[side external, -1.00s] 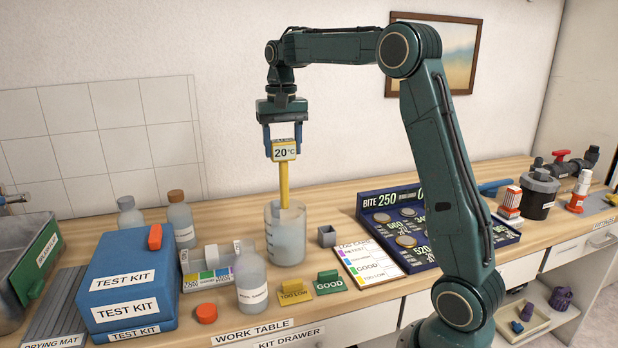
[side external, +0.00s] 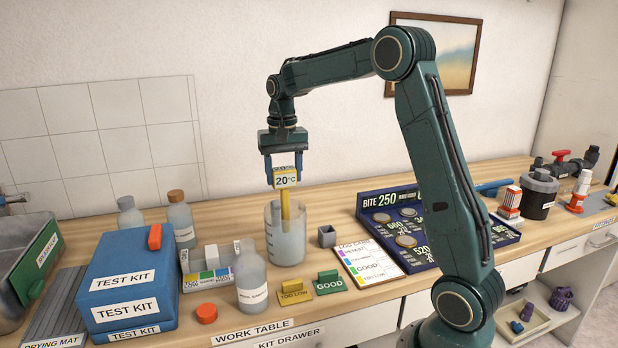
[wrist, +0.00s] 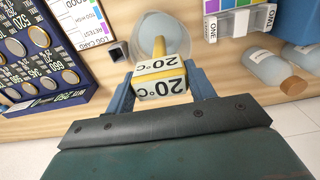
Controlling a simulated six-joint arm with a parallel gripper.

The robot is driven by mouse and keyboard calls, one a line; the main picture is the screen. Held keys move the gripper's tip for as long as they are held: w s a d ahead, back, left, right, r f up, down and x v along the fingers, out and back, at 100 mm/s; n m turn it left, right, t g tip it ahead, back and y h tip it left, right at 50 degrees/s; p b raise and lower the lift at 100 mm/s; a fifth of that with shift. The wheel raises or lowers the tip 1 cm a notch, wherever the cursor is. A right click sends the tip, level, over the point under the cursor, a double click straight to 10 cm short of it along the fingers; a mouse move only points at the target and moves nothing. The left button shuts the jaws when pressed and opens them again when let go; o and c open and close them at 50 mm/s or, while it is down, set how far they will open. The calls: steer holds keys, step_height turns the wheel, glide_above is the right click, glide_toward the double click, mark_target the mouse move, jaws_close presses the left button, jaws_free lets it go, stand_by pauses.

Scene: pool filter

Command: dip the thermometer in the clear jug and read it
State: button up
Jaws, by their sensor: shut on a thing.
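The thermometer (side external: 286,181) is yellow with a white label reading 20°C. My gripper (side external: 284,169) is shut on its head and holds it upright above the clear jug (side external: 285,246). The lower part of its yellow stem is inside the jug, which holds cloudy pale liquid. How deep the tip sits is hard to tell through the wall. In the wrist view the thermometer head (wrist: 160,82) sits between the two blue fingers, with the jug's round rim (wrist: 146,24) beyond it.
A white bottle (side external: 252,284) stands close at the jug's front left. A small grey cup (side external: 327,237) is just right of it. TOO LOW (side external: 295,290) and GOOD (side external: 330,282) tags lie in front. A log card (side external: 369,264) and blue coin tray (side external: 408,236) lie right.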

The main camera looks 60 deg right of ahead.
mark_target(285, 189)
steer(key=shift+f, duration=2.45)
stand_by(5.5)
